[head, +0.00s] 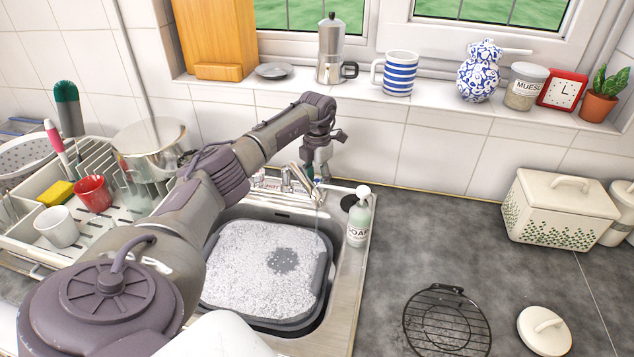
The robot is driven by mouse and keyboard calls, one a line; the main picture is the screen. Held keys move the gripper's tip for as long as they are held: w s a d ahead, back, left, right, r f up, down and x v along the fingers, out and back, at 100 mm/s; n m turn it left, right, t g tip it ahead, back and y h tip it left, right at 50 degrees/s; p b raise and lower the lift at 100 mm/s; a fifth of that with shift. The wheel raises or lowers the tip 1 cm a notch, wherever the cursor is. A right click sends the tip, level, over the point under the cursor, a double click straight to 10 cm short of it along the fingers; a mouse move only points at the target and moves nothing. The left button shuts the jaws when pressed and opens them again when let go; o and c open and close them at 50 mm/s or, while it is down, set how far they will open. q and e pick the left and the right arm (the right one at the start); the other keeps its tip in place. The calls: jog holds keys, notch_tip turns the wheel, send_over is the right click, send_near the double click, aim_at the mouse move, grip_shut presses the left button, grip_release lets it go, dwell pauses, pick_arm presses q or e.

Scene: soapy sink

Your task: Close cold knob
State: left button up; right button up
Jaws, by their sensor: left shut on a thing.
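The metal tap (298,178) stands at the back of the steel sink (345,215). My left gripper (315,172) points down at the right side of the tap, where the cold knob is. It is shut on the knob, which its fingers mostly hide. I cannot tell how far the knob is turned. A grey basin (322,282) full of white suds sits in the sink, with a darker bare patch in the foam. My right gripper is out of view.
A soap bottle (358,222) stands close to the right of my left gripper. The windowsill above holds a moka pot (331,52) and a striped mug (400,75). The grey counter (430,240) is mostly clear.

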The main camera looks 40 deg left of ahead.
aim_at(317, 180)
pick_arm(q)
jog(key=shift+m+b, duration=0.5)
jog(key=shift+m, duration=0.7)
jog(key=shift+r, duration=0.1)
jog(key=o, duration=1.2)
jog(key=shift+c, duration=0.2)
notch_tip(317, 180, up, 12)
